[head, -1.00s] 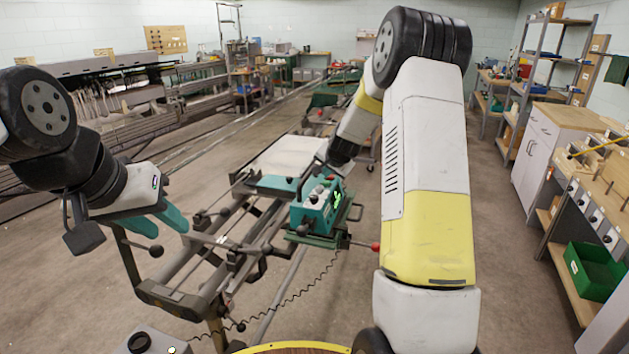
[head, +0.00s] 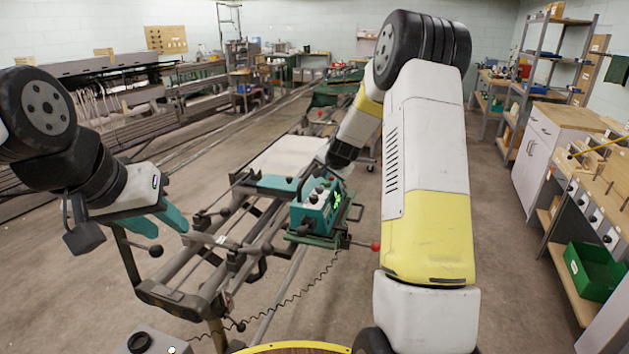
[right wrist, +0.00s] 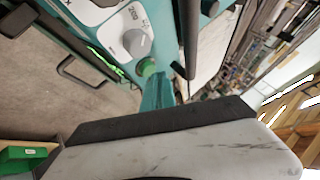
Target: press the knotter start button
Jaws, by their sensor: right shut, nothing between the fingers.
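The knotter (head: 314,212) is a teal box with a lit green display on its side, mounted on the frame in the middle of the head view. In the right wrist view, a round green button (right wrist: 147,67) sits on its panel beside a grey knob (right wrist: 132,42). My right gripper (right wrist: 157,82) is shut and empty, its teal fingertips right at the green button; I cannot tell whether they touch it. In the head view the right fingers are hard to make out at the knotter's top. My left gripper (head: 172,228) is open and empty above the frame's left side.
A dark metal frame (head: 170,295) with rails and black knobs carries the knotter. A red-knobbed lever (head: 375,247) sticks out at its right. A coiled cable (head: 285,305) hangs below. A workbench with a green bin (head: 592,270) stands at the right.

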